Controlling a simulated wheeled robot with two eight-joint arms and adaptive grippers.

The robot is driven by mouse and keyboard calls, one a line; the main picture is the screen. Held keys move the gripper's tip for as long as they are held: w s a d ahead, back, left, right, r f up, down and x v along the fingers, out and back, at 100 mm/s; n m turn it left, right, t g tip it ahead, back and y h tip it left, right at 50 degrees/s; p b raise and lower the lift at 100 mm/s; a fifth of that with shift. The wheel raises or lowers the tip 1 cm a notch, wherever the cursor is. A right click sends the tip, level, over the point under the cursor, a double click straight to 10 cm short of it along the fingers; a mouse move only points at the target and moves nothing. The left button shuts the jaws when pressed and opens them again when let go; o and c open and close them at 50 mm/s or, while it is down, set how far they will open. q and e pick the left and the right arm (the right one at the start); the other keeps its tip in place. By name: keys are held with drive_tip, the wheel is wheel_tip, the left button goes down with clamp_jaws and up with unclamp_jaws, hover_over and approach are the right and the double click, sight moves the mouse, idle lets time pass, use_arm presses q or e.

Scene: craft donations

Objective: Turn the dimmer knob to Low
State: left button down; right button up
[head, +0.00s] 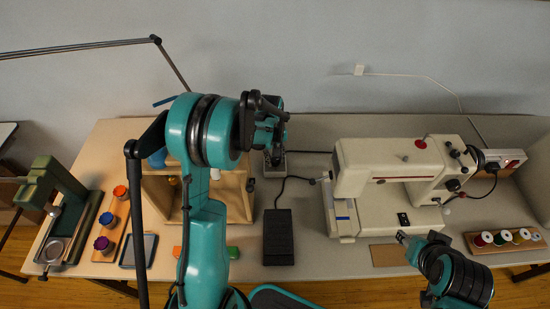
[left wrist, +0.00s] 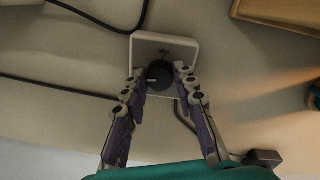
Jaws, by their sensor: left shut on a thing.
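The dimmer knob (left wrist: 159,74) is a dark round knob with a light pointer mark, on a square white plate (left wrist: 152,44) in the left wrist view. The pointer mark points to the left in that view. Small print on the plate is too small to read. My left gripper (left wrist: 160,78) is shut on the knob, with one finger on each side. In the head view my left gripper (head: 275,150) is at the back of the table and hides the knob; part of the plate (head: 280,168) shows below it. My right gripper (head: 405,240) is near the sewing machine's front; its jaws are too small to judge.
A wooden cubby (head: 236,188) stands left of the plate. A black foot pedal (head: 278,237) lies in front, with a cord. A cream sewing machine (head: 400,170) fills the right side. A rack of thread spools (head: 506,239) is at the right front.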

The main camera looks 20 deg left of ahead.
sight(273, 161)
use_arm(q)
drive_tip(key=shift+m, duration=0.7)
drive_tip(key=c, duration=1.2)
unclamp_jaws()
drive_tip(key=r, duration=1.2)
drive_tip(key=shift+s+a, duration=0.2)
drive_tip(key=shift+a, duration=0.05)
drive_tip(key=shift+f, duration=0.1)
